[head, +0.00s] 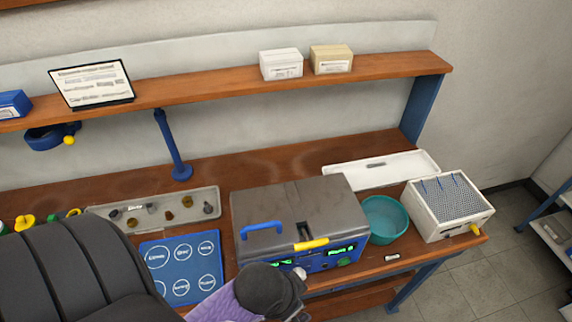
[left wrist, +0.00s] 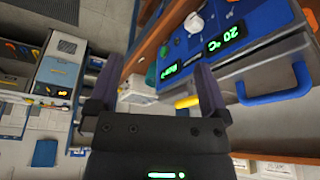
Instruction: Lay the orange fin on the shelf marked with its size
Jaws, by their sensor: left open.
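My left gripper (left wrist: 157,88) is open in the left wrist view, with its two dark fingers apart and nothing seen between them. In the head view my left arm comes in from the lower left and ends in front of the grey and blue device (head: 300,205); its fingertips cannot be made out there. The device also shows in the left wrist view (left wrist: 255,75), turned over, with green displays, a blue handle and a yellow handle. I cannot pick out the orange fin or a size-marked shelf for certain. My right gripper is not in view.
A teal bowl (head: 385,220) and a white perforated box (head: 447,208) stand right of the device. A grey parts tray (head: 165,209) and a blue mat with circles (head: 183,268) lie to its left. A wooden wall shelf (head: 210,92) holds a sign (head: 92,84) and small boxes.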

